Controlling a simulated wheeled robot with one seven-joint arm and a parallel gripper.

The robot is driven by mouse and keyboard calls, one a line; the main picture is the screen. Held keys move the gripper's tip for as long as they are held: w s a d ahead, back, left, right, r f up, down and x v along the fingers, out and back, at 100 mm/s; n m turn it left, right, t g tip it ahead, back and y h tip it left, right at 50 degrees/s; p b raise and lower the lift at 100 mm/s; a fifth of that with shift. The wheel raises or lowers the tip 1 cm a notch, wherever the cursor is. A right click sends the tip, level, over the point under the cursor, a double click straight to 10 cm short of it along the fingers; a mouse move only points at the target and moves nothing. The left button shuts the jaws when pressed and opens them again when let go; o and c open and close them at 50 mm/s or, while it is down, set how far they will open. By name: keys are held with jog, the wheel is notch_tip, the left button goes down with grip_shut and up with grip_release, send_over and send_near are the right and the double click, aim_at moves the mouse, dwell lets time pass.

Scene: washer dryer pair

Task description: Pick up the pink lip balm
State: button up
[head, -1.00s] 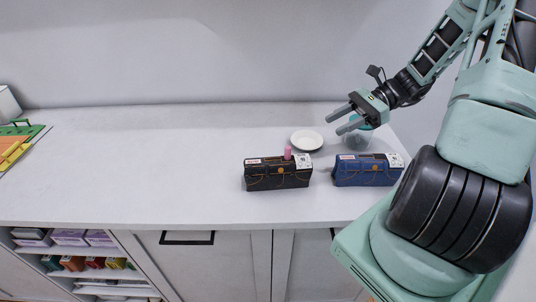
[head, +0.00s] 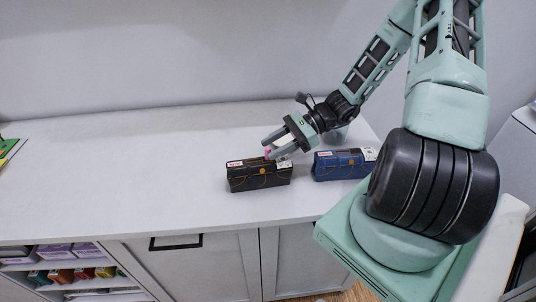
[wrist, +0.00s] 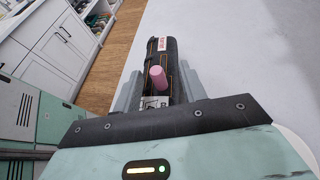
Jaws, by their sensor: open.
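The pink lip balm (wrist: 158,78) is a small pink cylinder. In the wrist view it stands between my open fingers, in front of the black box with a white label (wrist: 164,52). In the head view only a bit of the lip balm (head: 267,152) shows by the fingertips, above the black box (head: 258,178). My gripper (head: 274,147) is open at the box's right part; the wrist view shows its fingers (wrist: 160,92) on both sides of the lip balm, apart from it. I cannot tell whether the lip balm rests on the box or behind it.
A blue box (head: 340,166) stands right of the black one on the white counter (head: 130,180). A white plate's edge (wrist: 300,145) shows in the wrist view. A clear object (head: 336,134) stands behind my gripper.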

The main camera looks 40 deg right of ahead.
aim_at(262, 159)
jog(key=p+x, duration=0.1)
jog(key=x, duration=0.3)
jog(key=shift+s, duration=0.15)
jog(key=shift+c, duration=0.3)
grip_shut()
jog(key=shift+r, duration=0.15)
